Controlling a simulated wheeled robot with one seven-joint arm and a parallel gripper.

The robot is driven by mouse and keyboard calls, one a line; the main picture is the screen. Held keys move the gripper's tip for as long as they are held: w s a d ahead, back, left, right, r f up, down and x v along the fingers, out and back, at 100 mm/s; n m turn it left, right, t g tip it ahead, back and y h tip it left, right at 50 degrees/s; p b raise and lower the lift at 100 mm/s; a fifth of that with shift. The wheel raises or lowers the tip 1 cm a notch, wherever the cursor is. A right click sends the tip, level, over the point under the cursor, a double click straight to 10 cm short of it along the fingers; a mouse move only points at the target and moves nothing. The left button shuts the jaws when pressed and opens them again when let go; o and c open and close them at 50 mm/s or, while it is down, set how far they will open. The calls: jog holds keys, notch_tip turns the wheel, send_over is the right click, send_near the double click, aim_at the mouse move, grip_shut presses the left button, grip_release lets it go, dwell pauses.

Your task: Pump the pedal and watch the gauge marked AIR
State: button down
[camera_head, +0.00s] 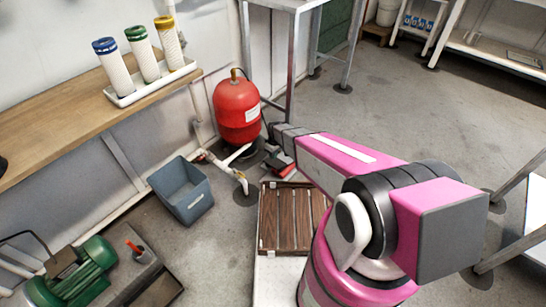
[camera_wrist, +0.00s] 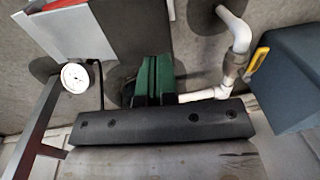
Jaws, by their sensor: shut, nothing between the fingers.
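A low red and black object (camera_head: 284,168), possibly the pedal, sits on the floor beside the red tank, partly hidden by my arm. In the wrist view a black panel (camera_wrist: 132,22) with a red strip next to it fills the top, just beyond my fingers. A small round white dial (camera_wrist: 75,77) stands to its left. Its label and needle are too small to read. My gripper (camera_wrist: 157,60) is shut and empty, with its green-edged fingers together. In the head view its dark end (camera_head: 290,131) hangs by the red object. I cannot tell if it touches anything.
A red tank (camera_head: 237,105) stands by the wall with white pipework (camera_head: 232,165). A blue bin (camera_head: 182,190) is left of a slatted wooden crate (camera_head: 283,220). A metal table (camera_head: 292,45) stands behind. Open floor (camera_head: 400,110) lies to the right.

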aim_at(274, 163)
jog(key=shift+w, duration=0.1)
dwell(0.3)
jog(key=w+d+r+g+y, duration=0.2)
jog(key=w+d+r, duration=0.2)
jog(key=w+r, duration=0.2)
jog(key=shift+r, duration=0.5)
jog(key=x, duration=1.4)
jog(key=shift+s, duration=0.25)
